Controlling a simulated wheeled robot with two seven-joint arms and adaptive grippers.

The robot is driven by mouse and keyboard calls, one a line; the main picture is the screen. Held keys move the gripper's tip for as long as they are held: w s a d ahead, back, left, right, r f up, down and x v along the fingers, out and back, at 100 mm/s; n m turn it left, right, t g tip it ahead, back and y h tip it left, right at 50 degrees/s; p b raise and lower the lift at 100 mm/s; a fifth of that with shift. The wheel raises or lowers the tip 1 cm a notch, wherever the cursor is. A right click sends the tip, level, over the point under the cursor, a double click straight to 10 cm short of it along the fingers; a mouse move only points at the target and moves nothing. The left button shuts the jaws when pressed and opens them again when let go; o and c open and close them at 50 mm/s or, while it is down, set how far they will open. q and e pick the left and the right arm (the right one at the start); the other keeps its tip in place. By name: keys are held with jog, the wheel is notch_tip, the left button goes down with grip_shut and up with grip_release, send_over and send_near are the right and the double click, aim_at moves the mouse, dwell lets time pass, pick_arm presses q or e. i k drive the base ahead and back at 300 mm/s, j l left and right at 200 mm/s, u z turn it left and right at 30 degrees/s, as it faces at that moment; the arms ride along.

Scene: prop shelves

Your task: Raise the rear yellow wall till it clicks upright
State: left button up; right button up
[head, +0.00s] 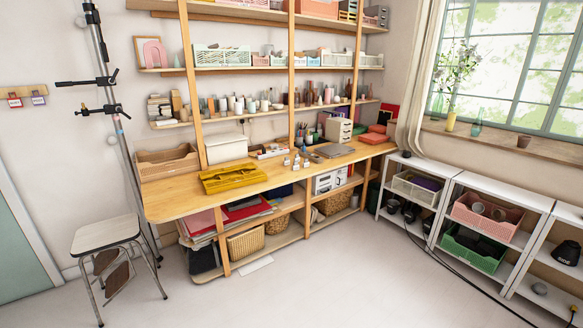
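A yellow crate-like object (233,178) lies on the wooden desk (165,201), toward its left front part. It looks low and flat, with slatted yellow panels. A darker inside shows between its edges. It is too small in the view to tell which wall is the rear one or how far each wall is folded. Neither of my grippers shows in the head view, and nothing touches the yellow crate.
A brown crate (168,163) and a white box (227,148) stand behind the yellow crate. Small bottles (297,162) stand to its right. A stool (108,236) is at the desk's left end. Open floor (330,285) lies in front of the desk.

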aim_at(242, 166)
jog(key=i+l+u, duration=0.15)
jog(key=i+u, duration=0.15)
jog(key=i, duration=0.3)
jog(key=i+l+u, duration=0.35)
jog(key=i, duration=0.25)
jog(key=i+l+u, duration=0.3)
jog(key=i, duration=0.3)
jog(key=l, duration=0.1)
